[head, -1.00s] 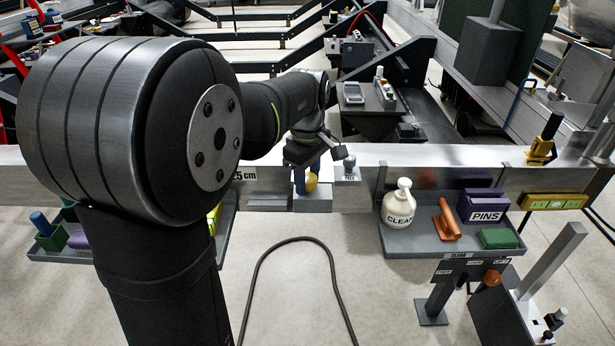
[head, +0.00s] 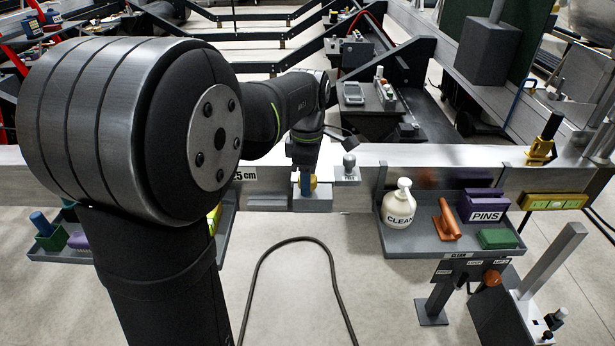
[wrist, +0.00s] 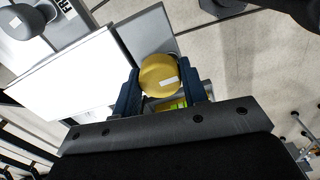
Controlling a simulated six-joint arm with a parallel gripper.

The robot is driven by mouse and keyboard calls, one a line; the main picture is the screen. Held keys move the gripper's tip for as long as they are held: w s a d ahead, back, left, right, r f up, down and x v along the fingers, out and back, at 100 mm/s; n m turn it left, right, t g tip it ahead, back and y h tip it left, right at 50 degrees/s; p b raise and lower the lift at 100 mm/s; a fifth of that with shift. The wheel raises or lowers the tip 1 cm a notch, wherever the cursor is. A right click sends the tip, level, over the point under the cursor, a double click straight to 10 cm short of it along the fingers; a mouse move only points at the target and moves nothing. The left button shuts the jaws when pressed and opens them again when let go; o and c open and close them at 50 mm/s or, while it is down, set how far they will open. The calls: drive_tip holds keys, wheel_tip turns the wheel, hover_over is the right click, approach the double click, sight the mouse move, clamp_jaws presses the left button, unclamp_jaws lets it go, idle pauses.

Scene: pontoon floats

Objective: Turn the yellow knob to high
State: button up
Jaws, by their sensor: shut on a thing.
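The yellow knob (wrist: 159,76) is round with a small white mark on its face, in the wrist view. It also shows in the head view (head: 313,183), partly hidden behind my gripper. It sits on a grey box on the front of the beam. My gripper (wrist: 164,88) has its two blue fingers on opposite sides of the knob and is shut on it. In the head view my gripper (head: 306,184) reaches down to the knob from above. The knob's setting marks cannot be read.
A grey knob on a small block (head: 348,165) stands just right of the yellow knob. A grey tray (head: 400,240) to the right holds a soap bottle (head: 398,205), an orange tool (head: 447,220) and a purple PINS box (head: 483,207). A cable (head: 258,270) lies on the floor.

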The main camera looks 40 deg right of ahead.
drive_tip(key=shift+r, duration=0.1)
drive_tip(key=o, duration=1)
drive_tip(key=shift+c, duration=0.2)
wheel_tip(320, 180, up, 17)
drive_tip(key=shift+r, duration=0.2)
drive_tip(key=shift+f, duration=0.1)
wheel_tip(320, 180, down, 17)
drive_tip(key=shift+f, duration=0.2)
idle(0.4)
